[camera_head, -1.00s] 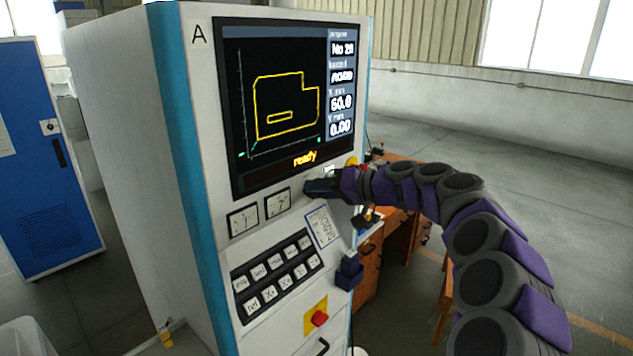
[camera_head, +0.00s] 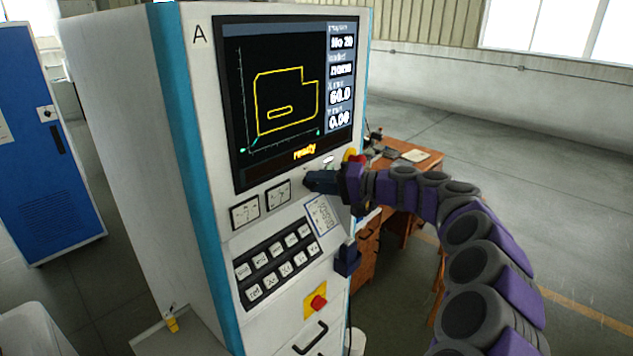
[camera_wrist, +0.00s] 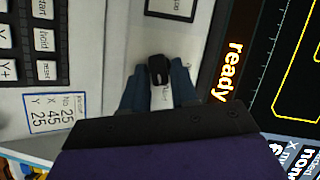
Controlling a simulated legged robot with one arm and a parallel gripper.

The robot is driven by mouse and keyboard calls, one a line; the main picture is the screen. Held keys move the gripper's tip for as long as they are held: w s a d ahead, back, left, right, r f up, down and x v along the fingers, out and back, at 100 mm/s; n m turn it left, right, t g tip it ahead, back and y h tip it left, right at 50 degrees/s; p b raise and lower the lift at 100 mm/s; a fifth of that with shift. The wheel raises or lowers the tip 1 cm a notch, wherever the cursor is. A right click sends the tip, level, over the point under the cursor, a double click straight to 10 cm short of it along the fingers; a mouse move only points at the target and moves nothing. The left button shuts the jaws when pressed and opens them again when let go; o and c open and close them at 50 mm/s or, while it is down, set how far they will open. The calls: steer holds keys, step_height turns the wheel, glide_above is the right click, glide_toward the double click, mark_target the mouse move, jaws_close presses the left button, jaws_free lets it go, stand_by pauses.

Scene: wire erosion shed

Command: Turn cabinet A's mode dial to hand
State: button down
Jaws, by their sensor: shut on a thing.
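Cabinet A (camera_head: 120,120) is a tall white and teal cabinet with a large screen (camera_head: 280,95) reading "ready". My gripper (camera_head: 312,181) is at the panel just below the screen, right of two small gauges. In the wrist view my gripper (camera_wrist: 158,88) has its two blue-grey fingers on either side of a black dial (camera_wrist: 158,70), shut on it. The dial's pointer and most of its lettering are hidden by the fingers or too small to read. In the head view my gripper hides the dial.
Below are a keypad (camera_head: 278,262), a small label card (camera_head: 322,215) and a red button on a yellow plate (camera_head: 318,302). A dark holder (camera_head: 347,260) juts from the cabinet's right edge. A wooden desk (camera_head: 410,160) stands behind my arm. Open floor lies to the right.

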steer(key=shift+d+f, duration=0.15)
steer(key=c, duration=1.3)
jaws_free()
steer(key=shift+c, duration=0.2)
steer(key=shift+o, duration=1.4)
steer(key=shift+w+d, duration=0.2)
steer(key=shift+s+d, duration=0.1)
steer(key=v, duration=1.7)
steer(key=shift+d+p, duration=0.2)
steer(key=shift+p, duration=0.15)
